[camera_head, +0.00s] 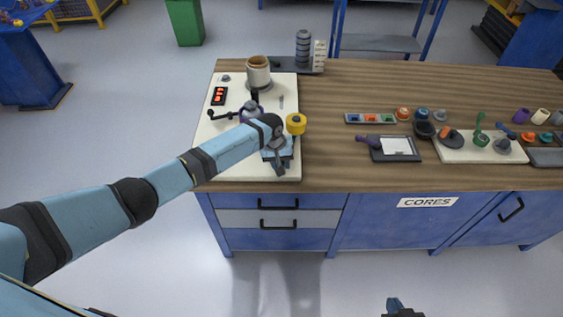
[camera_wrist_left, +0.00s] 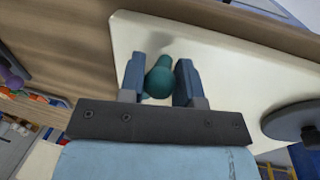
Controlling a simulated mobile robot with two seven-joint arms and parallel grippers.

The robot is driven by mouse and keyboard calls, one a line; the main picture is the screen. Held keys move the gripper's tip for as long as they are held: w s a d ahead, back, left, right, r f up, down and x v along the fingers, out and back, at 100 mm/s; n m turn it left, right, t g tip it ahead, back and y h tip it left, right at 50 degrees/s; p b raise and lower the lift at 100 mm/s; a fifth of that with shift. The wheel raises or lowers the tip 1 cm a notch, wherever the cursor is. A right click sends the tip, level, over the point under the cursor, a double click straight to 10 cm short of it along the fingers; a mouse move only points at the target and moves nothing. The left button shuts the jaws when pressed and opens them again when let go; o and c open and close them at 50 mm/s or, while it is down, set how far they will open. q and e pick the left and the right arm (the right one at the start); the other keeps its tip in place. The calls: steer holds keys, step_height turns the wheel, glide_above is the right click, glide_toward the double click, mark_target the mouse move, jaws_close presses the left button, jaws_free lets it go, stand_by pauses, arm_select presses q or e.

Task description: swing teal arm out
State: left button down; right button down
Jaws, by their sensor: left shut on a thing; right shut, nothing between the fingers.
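The teal arm's rounded end (camera_wrist_left: 159,77) shows in the left wrist view, above a cream board (camera_wrist_left: 235,75). My left gripper (camera_wrist_left: 160,70) is shut on it, with one blue finger on each side. In the head view my left gripper (camera_head: 277,160) is over the right front part of the cream board (camera_head: 222,155), and its wrist hides most of the teal arm. A yellow roller (camera_head: 296,123) stands close beside that wrist. My right gripper (camera_head: 396,305) shows only in part at the bottom edge, shut and empty, away from the bench.
A dark tray with a white sheet (camera_head: 397,148) and a second board with several parts (camera_head: 470,155) lie to the right. Bare wood (camera_head: 325,160) separates them.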

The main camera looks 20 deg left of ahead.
arm_select(q)
steer(key=c, duration=0.8)
jaws_free()
steer(key=a+r, duration=0.1)
steer(key=r, duration=0.8)
steer(key=a+r, duration=0.1)
steer(key=r, duration=0.3)
steer(key=shift+s+a+r+b, duration=0.25)
steer(key=shift+s+a+b, duration=0.05)
steer(key=shift+a+b, duration=0.05)
